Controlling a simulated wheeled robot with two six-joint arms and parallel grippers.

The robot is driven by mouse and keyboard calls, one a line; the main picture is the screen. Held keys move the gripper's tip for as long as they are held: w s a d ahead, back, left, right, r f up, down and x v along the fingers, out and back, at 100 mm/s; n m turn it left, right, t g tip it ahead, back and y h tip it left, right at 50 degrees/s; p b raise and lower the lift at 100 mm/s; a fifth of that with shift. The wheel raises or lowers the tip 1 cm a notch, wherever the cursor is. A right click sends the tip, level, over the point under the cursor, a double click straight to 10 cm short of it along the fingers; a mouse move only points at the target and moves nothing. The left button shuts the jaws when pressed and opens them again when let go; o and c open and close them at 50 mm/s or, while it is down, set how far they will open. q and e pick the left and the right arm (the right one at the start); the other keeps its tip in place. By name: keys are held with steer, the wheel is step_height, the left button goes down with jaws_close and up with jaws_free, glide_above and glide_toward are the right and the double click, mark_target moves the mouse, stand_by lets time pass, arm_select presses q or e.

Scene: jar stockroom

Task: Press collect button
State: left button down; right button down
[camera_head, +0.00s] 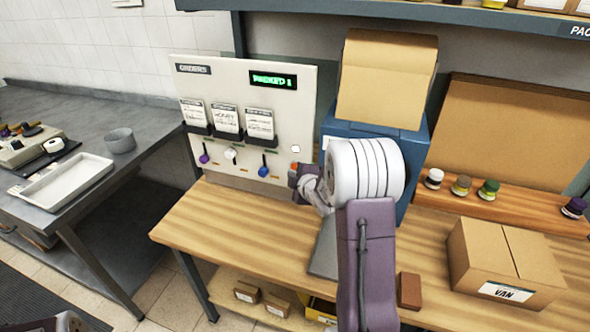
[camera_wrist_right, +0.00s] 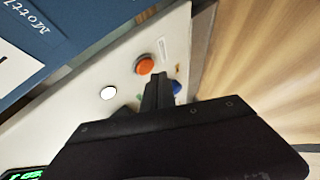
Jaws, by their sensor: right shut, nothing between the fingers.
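A pale upright order board (camera_head: 230,90) stands at the back of the wooden bench. A round orange button (camera_wrist_right: 144,64) is on its panel and shows in the head view (camera_head: 295,166) as a small orange spot beside my right gripper (camera_head: 296,174). A white button (camera_wrist_right: 108,93) is near it and also shows in the head view (camera_head: 295,148). I can read no collect label on either. In the right wrist view my right gripper (camera_wrist_right: 155,84) is shut and empty, its tips close to the orange button. I cannot tell whether they touch. My left gripper is not in view.
The board carries a green-lit display (camera_head: 273,80), several order cards and blue, white and purple knobs, with a blue knob (camera_head: 263,171) left of the gripper. A blue machine (camera_head: 417,150) stands behind my right arm. A VAN carton (camera_head: 505,262) sits right. Bare bench (camera_head: 235,228) lies front left.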

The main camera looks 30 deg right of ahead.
steer(key=s+a+b, duration=0.2)
steer(key=s+a, duration=0.1)
steer(key=shift+s+a, duration=0.1)
steer(key=shift+a, duration=0.3)
stand_by(0.7)
